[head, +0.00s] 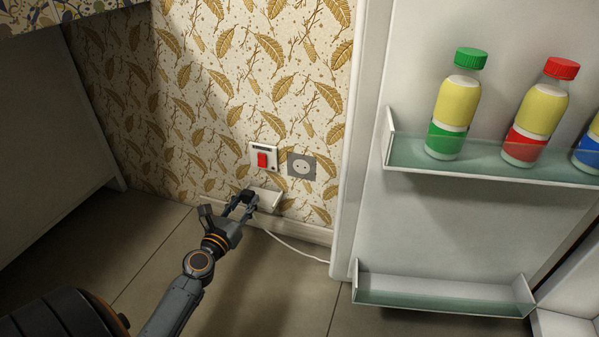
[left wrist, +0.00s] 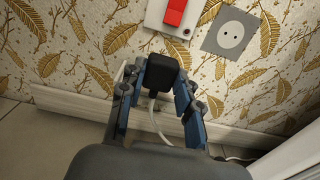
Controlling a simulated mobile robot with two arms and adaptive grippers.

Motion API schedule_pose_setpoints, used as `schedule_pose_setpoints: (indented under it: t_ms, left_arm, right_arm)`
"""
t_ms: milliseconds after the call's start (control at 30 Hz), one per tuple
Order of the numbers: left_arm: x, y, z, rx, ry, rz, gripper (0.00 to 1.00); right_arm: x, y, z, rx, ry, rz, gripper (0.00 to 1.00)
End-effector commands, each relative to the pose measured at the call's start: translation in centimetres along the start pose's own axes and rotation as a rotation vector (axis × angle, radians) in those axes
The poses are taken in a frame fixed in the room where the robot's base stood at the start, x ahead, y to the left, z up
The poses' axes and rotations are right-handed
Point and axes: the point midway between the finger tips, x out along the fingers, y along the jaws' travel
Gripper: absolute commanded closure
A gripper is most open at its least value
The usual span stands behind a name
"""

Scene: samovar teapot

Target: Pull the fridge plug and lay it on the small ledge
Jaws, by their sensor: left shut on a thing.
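My left gripper (head: 243,204) is beside the small white ledge (head: 268,200), low on the papered wall. In the left wrist view the left gripper (left wrist: 158,88) is shut on the black fridge plug (left wrist: 162,71), with a finger on each side of it. A white cable (left wrist: 154,118) hangs from the plug. The plug is clear of the grey wall socket (head: 301,166), whose holes show bare; the socket also shows in the left wrist view (left wrist: 231,36). The gripper partly hides the ledge, and I cannot tell whether the plug touches it. My right gripper is not in view.
A red switch (head: 263,159) sits on a white plate left of the socket. The cable runs along the floor to the open fridge at right, whose shelf (head: 400,151) holds bottles. A cabinet (head: 60,130) stands at left. Floor between is clear.

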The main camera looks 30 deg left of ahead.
Motion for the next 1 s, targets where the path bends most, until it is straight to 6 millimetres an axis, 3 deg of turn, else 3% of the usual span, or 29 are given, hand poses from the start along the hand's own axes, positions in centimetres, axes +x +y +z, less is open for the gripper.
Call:
schedule_pose_setpoints:
  t_ms: [367, 1000]
  left_arm:
    - [0.2, 0.0, 0.0, 0.000, -0.001, 0.000, 1.00]
    - [2.7, 0.0, -0.4, 0.000, -0.002, 0.000, 1.00]
  right_arm:
    - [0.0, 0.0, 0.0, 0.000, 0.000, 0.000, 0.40]
    - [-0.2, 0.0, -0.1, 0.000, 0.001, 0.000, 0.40]
